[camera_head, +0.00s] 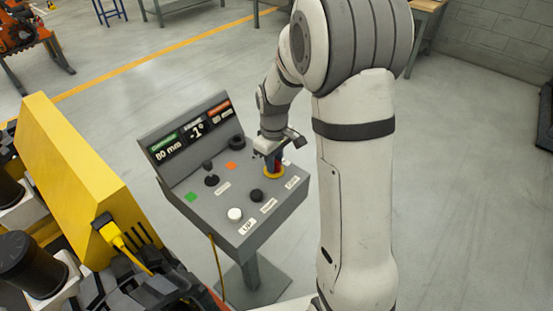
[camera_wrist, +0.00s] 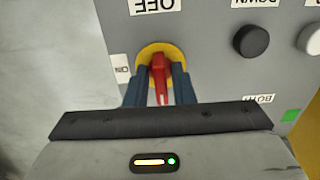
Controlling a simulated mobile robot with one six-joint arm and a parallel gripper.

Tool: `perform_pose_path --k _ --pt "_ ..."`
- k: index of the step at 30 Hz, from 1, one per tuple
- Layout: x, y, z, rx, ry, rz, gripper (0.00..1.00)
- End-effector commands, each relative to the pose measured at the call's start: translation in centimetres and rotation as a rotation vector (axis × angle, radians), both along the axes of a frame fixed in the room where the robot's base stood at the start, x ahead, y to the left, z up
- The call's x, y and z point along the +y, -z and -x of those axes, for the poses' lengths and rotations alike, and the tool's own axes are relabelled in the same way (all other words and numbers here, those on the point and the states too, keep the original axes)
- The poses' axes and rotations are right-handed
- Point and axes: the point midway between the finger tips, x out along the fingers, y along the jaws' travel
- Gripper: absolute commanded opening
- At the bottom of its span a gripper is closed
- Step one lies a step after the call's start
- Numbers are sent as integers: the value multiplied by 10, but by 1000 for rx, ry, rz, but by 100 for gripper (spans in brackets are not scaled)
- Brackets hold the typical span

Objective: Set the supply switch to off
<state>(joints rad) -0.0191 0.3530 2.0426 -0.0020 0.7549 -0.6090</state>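The supply switch has a red handle (camera_wrist: 158,75) on a round yellow plate (camera_wrist: 145,50), set in a grey console panel; the yellow plate also shows in the head view (camera_head: 273,173). In the wrist view an OFF label (camera_wrist: 155,5) lies above it and an ON label (camera_wrist: 122,68) to its left, both upside down. The red handle's narrow end points down the picture. My gripper (camera_wrist: 160,88) is over the switch, its two blue fingers on either side of the handle. Narrow gaps seem to show between fingers and handle. Part of the handle's lower end is hard to see.
The console (camera_head: 215,195) carries a black button (camera_head: 256,195), a white button (camera_head: 235,214), a small joystick (camera_head: 211,179) and a display (camera_head: 190,130). A yellow-sided tracked machine (camera_head: 85,175) stands close on the left. Open floor lies behind and to the right.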

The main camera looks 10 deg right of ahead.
Motion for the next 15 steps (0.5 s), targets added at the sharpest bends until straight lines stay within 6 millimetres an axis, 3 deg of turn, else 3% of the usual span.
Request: perform_pose_path --k 4,11,15 --pt "0 -1 -1 -4 0 -1 33" --pt "1 -3 -2 -7 0 -2 33" --pt "1 -17 -3 -12 0 -1 33"
